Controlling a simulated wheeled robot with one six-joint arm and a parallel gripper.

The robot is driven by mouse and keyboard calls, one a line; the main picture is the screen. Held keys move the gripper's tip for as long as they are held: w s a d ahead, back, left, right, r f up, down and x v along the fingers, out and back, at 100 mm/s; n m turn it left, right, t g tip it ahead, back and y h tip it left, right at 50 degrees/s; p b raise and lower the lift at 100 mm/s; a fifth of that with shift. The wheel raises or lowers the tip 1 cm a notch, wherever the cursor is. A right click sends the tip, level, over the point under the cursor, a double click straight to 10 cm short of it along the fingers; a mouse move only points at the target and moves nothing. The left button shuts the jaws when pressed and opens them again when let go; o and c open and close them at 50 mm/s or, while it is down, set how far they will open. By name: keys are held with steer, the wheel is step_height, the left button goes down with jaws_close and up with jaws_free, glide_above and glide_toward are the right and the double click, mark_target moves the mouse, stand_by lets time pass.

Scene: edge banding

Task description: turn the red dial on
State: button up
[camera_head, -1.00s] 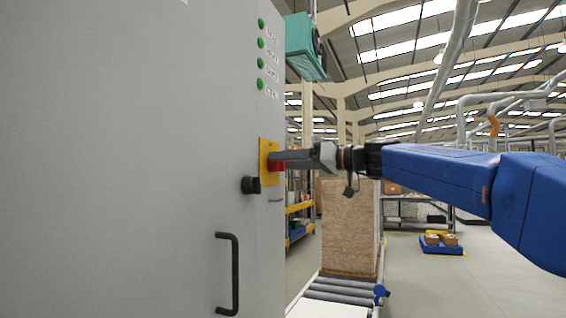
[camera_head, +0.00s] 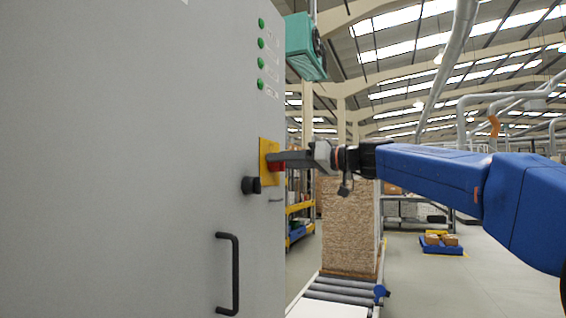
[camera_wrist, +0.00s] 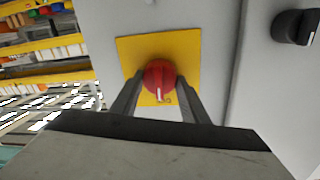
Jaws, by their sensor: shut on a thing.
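The red dial (camera_wrist: 160,77) sits on a yellow plate (camera_wrist: 188,47) on the grey cabinet. In the wrist view its white mark points toward the bottom of the picture. My gripper (camera_wrist: 158,100) is shut on the dial, with one finger on each side of it. In the head view the dial (camera_head: 277,166) is partly hidden by my gripper (camera_head: 275,160), which reaches in from the right. The yellow plate shows there as a narrow strip (camera_head: 266,148).
A black knob (camera_head: 251,185) sticks out just below left of the dial and shows in the wrist view (camera_wrist: 293,27). The cabinet (camera_head: 130,160) has a black handle (camera_head: 235,273) and several green lights (camera_head: 261,43). Stacked boards (camera_head: 349,235) stand behind on a roller conveyor.

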steer(key=m, duration=0.4)
steer(key=shift+w, duration=0.15)
steer(key=m, duration=0.4)
steer(key=shift+d+g, duration=0.1)
steer(key=shift+g, duration=0.2)
steer(key=m, duration=0.4)
steer(key=shift+w+f+m, duration=0.15)
steer(key=shift+m, duration=0.25)
steer(key=m+g, duration=0.1)
steer(key=m, duration=0.2)
steer(key=shift+f+m, duration=0.1)
steer(key=shift+m, duration=0.3)
steer(key=o, duration=1.1)
steer(key=shift+c, duration=0.2)
